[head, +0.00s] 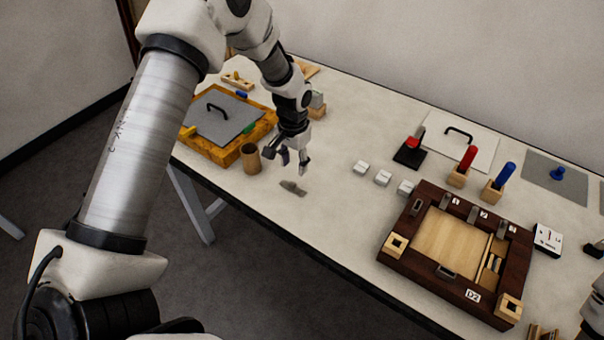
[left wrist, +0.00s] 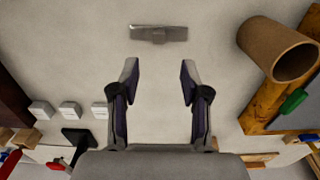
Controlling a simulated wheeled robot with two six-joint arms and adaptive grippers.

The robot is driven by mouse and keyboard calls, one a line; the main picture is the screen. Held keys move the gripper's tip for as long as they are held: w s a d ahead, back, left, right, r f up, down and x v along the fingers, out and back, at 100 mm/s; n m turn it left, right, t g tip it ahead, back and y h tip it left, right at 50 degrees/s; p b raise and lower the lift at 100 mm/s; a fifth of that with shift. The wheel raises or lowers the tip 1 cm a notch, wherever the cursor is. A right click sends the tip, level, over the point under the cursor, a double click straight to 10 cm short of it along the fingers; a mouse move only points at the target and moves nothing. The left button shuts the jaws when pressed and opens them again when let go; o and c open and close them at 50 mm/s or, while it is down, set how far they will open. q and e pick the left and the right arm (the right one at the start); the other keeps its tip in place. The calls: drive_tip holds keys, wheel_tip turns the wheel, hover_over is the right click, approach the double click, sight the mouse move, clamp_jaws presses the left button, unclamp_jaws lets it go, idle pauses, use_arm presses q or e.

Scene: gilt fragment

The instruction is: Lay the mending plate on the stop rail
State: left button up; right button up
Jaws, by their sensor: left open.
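A small grey metal piece, which looks like the mending plate (head: 293,187), lies flat on the table near its front edge. In the left wrist view the plate (left wrist: 158,34) lies crosswise just beyond my fingertips. My left gripper (head: 294,163) is open and empty above the table, close to the plate. Its two fingers (left wrist: 159,72) are spread apart in the wrist view. A dark wooden frame (head: 400,250) with a pale inner panel sits to the right. A light strip (head: 482,258) runs along the panel's right side; I cannot tell whether it is the stop rail.
A brown cup (head: 251,159) stands left of my gripper, beside an orange-edged tray (head: 215,153). Several small white blocks (head: 382,178) lie between gripper and frame. Red (head: 468,158) and blue (head: 505,175) handles stand in wooden blocks behind the frame. Table around the plate is clear.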

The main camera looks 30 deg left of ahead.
sight(293, 183)
use_arm(q)
drive_tip(key=s+f+p, duration=0.1)
drive_tip(key=f+p, duration=0.1)
drive_tip(key=shift+s+f, duration=0.35)
drive_tip(key=f, duration=0.2)
drive_tip(key=w+f, duration=0.1)
drive_tip(key=f, duration=0.1)
drive_tip(key=shift+p, duration=0.4)
drive_tip(key=shift+s, duration=0.1)
drive_tip(key=shift+c, duration=0.4)
drive_tip(key=shift+s+r, duration=0.15)
clamp_jaws()
use_arm(e)
drive_tip(key=r, duration=0.1)
drive_tip(key=s+r, duration=0.1)
drive_tip(key=r, duration=0.1)
drive_tip(key=shift+r, duration=0.1)
